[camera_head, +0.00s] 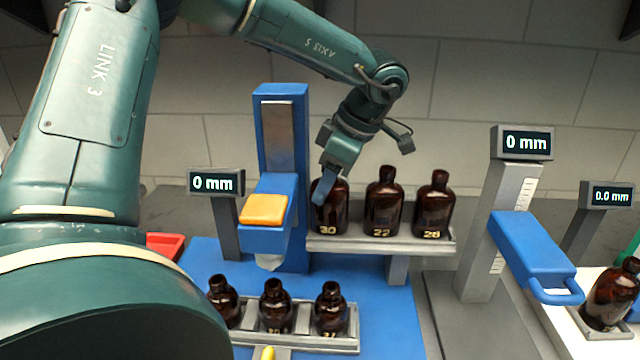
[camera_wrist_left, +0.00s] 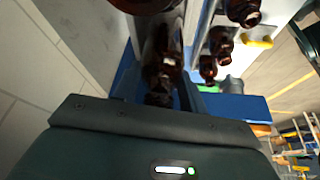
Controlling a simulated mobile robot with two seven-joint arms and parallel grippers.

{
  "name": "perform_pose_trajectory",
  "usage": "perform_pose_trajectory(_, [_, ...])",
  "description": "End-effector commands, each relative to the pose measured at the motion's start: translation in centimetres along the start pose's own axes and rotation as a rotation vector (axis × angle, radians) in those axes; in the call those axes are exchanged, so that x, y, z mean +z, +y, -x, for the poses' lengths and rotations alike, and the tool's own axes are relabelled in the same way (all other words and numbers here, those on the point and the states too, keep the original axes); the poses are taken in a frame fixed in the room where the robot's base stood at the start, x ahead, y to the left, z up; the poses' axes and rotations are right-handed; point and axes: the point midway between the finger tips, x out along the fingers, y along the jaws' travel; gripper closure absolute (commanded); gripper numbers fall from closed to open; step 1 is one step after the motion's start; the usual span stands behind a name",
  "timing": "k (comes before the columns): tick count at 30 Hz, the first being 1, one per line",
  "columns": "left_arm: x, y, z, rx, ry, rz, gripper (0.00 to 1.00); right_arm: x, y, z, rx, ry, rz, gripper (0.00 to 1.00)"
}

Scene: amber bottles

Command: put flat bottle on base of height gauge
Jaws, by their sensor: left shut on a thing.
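Three amber bottles stand in a row on the raised grey shelf in the head view, numbered 30 (camera_head: 328,212), 22 (camera_head: 384,205) and 28 (camera_head: 434,208). My left gripper (camera_head: 326,190) reaches down from above and is shut on bottle 30, which stands upright at the shelf's left end. A height gauge (camera_head: 482,235) with a grey column, blue arm and "0 mm" display stands to the right; its grey base (camera_head: 440,315) looks bare. I cannot tell which bottle is the flat one.
A lower rack (camera_head: 305,342) holds three smaller amber bottles. A blue column (camera_head: 280,150) with an orange-topped block stands left of the shelf. A red tray (camera_head: 165,245) is at left.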

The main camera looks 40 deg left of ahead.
Motion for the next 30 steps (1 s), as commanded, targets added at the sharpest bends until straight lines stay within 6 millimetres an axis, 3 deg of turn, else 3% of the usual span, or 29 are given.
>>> perform_pose_trajectory(7, [0.1, 0.0, -0.2, -0.001, 0.000, 0.001, 0.93, 0.2, 0.0, 0.1, -0.003, 0.001, 0.006, 0.64])
perform_pose_trajectory(8, [0.1, 0.0, -0.3, -0.001, 0.000, 0.001, 0.57, 0.2, 0.0, 0.1, -0.003, 0.002, 0.007, 0.64])
perform_pose_trajectory(16, [0.0, 0.0, -0.1, -0.001, 0.000, 0.001, 0.35, -0.2, -0.1, 0.0, -0.005, 0.008, 0.007, 0.64])
perform_pose_trajectory(26, [0.0, 0.0, -0.2, -0.003, 0.001, 0.000, 0.35, -0.9, -0.1, 0.0, -0.003, 0.014, 0.004, 0.64])
perform_pose_trajectory(30, [0.2, 0.1, 1.8, 0.003, -0.002, 0.003, 0.35, -0.3, -0.1, -0.4, -0.003, 0.014, 0.001, 0.64])
